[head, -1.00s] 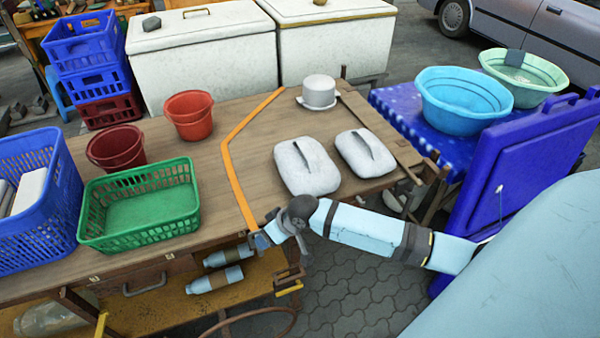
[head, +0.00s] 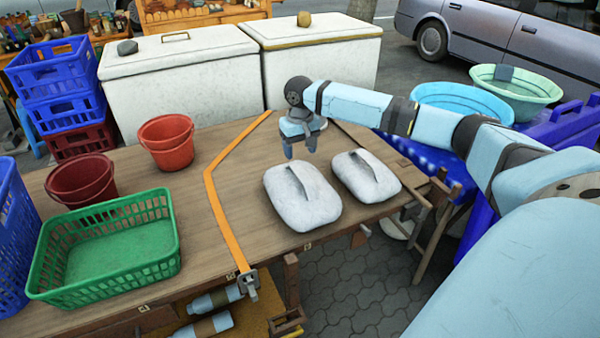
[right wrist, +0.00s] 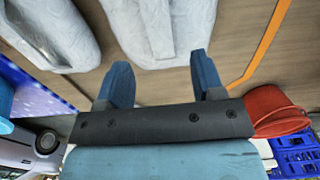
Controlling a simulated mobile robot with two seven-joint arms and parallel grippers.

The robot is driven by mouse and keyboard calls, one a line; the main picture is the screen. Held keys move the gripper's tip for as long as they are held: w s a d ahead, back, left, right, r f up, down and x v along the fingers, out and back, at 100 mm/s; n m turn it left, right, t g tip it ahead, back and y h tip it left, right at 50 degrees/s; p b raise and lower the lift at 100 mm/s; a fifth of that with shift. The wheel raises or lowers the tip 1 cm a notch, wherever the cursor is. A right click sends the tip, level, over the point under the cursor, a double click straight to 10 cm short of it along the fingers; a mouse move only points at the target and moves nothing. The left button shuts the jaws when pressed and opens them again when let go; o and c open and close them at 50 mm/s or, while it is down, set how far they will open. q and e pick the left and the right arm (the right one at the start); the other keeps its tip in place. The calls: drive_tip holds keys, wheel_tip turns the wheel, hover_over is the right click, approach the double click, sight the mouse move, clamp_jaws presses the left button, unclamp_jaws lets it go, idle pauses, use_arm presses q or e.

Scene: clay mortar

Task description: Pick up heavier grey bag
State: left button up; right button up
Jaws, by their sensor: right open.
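Two light grey bags, each with a raised handle strip on top, lie side by side on the wooden table. The left bag (head: 302,196) looks slightly larger than the right bag (head: 366,176); weight cannot be told by sight. My right gripper (head: 301,150) is open and empty, pointing down just behind the left bag, apart from its handle. In the right wrist view, the left bag (right wrist: 160,30) lies beyond my two spread blue fingers (right wrist: 162,85), and the right bag (right wrist: 48,32) is at upper left. My left gripper is not seen.
An orange strip (head: 222,205) crosses the table (head: 215,140) left of the bags. A green basket (head: 110,250) and two red buckets (head: 167,140) stand further left. Basins (head: 465,100) stand at the right. White chests (head: 185,75) are behind.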

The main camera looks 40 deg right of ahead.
sight(301, 172)
wheel_tip(301, 172, down, 4)
drive_tip(key=f, duration=0.3)
drive_tip(key=f+b, duration=0.1)
drive_tip(key=f, duration=0.1)
drive_tip(key=shift+s+f, duration=0.1)
drive_tip(key=shift+s, duration=0.15)
drive_tip(key=shift+c, duration=0.4)
clamp_jaws()
